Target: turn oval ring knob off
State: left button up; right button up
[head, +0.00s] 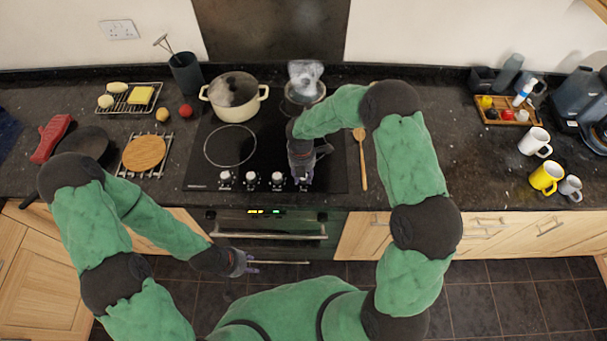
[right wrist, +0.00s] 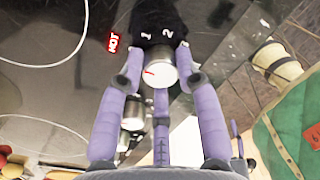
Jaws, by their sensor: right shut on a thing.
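My right gripper (head: 303,178) reaches down over the right end of the row of knobs at the hob's front edge. In the right wrist view its purple fingers (right wrist: 155,82) are shut around a silver knob (right wrist: 155,70) with a red pointer mark. A black dial (right wrist: 156,25) with white figures 1 and 2 shows beside this knob. Several silver knobs, such as one at the left (head: 225,178), stand along the edge. The black hob (head: 330,140) has white ring outlines. My left gripper (head: 243,264) hangs in front of the oven, apart from everything; its fingers are unclear.
A cream pot (head: 234,110) and a steaming pan (head: 303,98) stand at the hob's back. A wooden spoon (head: 362,160) lies right of the hob. A red HOT label (right wrist: 113,43) shows by the gripped knob.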

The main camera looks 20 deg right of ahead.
jog(key=o, duration=1.2)
jog(key=shift+a, duration=0.2)
jog(key=shift+c, duration=0.2)
jog(key=shift+d+r, duration=0.1)
jog(key=shift+r, duration=0.25)
notch_tip(320, 180, up, 11)
jog(key=shift+w+a+r, duration=0.15)
jog(key=shift+a, duration=0.1)
